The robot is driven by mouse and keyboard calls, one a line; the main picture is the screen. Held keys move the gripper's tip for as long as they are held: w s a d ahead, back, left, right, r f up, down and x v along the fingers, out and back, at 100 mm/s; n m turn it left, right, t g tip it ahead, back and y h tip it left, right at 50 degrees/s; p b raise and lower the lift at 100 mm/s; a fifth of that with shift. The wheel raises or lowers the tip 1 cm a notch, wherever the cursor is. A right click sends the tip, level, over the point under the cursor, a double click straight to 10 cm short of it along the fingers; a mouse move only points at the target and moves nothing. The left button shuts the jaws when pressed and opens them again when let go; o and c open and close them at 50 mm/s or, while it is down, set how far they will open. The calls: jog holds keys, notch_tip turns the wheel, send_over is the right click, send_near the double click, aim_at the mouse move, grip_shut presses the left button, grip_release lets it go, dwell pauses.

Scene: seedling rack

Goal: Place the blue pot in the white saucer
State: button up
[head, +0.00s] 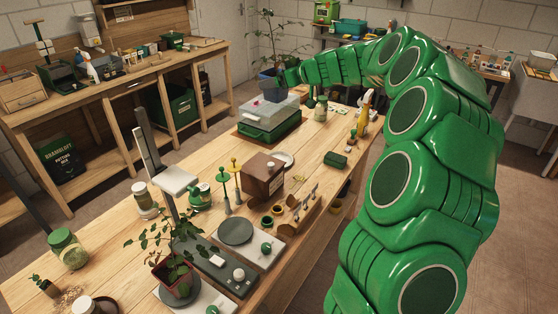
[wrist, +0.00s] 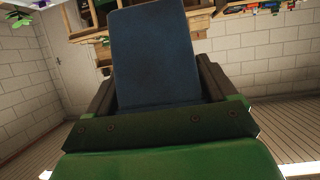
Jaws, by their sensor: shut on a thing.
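The blue pot (head: 268,85) holds a leafy plant and shows at the far end of the bench. My gripper (head: 284,80) is shut on it from the right side. The wrist view shows the blue pot wall (wrist: 155,55) between the two dark fingers of my gripper (wrist: 160,95). The pot is over the clear-lidded green box; I cannot tell whether it touches the lid. A white saucer (head: 286,158) lies on the bench nearer to me, partly hidden behind a brown box. Its visible part looks empty.
The clear-lidded green box (head: 270,124) stands under the pot. The brown box (head: 263,177) stands next to the saucer.

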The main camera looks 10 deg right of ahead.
jog(key=shift+s+d+f, duration=0.15)
jog(key=shift+d, duration=0.3)
jog(key=shift+s+d+f, duration=0.1)
jog(key=shift+s+d, duration=0.05)
jog(key=shift+d, duration=0.3)
jog(key=shift+s+d+f+n+y, duration=0.25)
jog(key=shift+d+f+n+y, duration=0.05)
jog(key=shift+d+f, duration=0.25)
notch_tip(320, 180, down, 20)
jog(key=shift+g, duration=0.3)
jog(key=shift+w+d+f, duration=0.1)
jog(key=shift+w+f, duration=1.6)
jog(key=shift+w, duration=0.6)
jog(key=shift+w+d+f, duration=0.15)
jog(key=shift+w+f, duration=1.6)
jog(key=shift+w, duration=0.6)
jog(key=shift+w+d+f, duration=0.1)
jog(key=shift+w+f, duration=1.6)
jog(key=shift+w, duration=0.6)
jog(key=shift+f, duration=1.45)
jog(key=shift+f, duration=0.15)
